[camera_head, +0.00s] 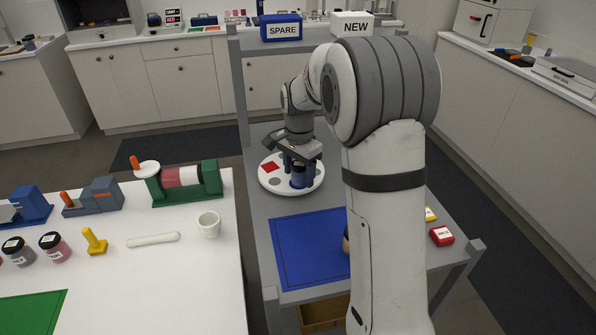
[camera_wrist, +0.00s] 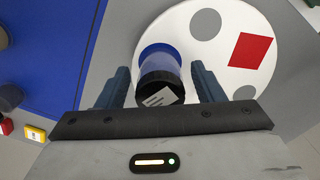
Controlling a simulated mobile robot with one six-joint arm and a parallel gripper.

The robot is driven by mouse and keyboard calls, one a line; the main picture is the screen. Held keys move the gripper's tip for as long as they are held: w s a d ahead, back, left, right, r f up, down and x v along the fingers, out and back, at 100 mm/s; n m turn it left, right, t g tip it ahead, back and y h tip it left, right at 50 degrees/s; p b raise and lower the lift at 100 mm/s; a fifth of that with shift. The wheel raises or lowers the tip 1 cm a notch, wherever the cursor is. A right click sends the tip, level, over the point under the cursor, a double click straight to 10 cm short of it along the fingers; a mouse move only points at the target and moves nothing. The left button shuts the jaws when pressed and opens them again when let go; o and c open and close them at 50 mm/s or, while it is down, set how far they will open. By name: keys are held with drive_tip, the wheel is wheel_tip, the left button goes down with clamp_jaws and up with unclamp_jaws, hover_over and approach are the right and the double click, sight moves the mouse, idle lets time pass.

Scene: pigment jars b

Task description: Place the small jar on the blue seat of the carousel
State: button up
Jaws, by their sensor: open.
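The carousel (camera_head: 264,180) is a round white plate on the grey bench; its rim also shows in the wrist view (camera_wrist: 283,30). It bears a red square seat (camera_wrist: 249,51) and grey round seats (camera_wrist: 205,24). The small jar (camera_wrist: 161,88), with a dark lid and white label, stands at the blue round seat (camera_wrist: 148,50), whose blue edge shows around its far side. Contact underneath is hidden. My gripper (camera_wrist: 162,84) is open, one finger on each side of the jar, with a visible gap at the right. In the head view my gripper (camera_head: 299,170) is low over the carousel.
A blue mat (camera_head: 300,245) lies on the near bench, with another jar (camera_head: 346,240) partly behind my arm. Yellow and red boxes (camera_head: 441,236) lie at the right. SPARE (camera_head: 282,28) and NEW (camera_head: 354,24) boxes stand behind. A white table (camera_head: 190,290) is at left.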

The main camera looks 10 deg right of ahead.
sight(299, 165)
wheel_tip(299, 165, up, 11)
drive_tip(key=shift+r, duration=0.5)
drive_tip(key=s+f+n+t, duration=0.1)
drive_tip(key=s+f+n, duration=0.1)
drive_tip(key=s, duration=0.7)
drive_tip(key=s+f+n+t, duration=0.1)
drive_tip(key=s+n, duration=0.4)
drive_tip(key=s, duration=0.4)
drive_tip(key=s+f+n+t, duration=0.1)
drive_tip(key=s+n, duration=0.3)
drive_tip(key=s, duration=0.6)
drive_tip(key=shift+f, duration=0.8)
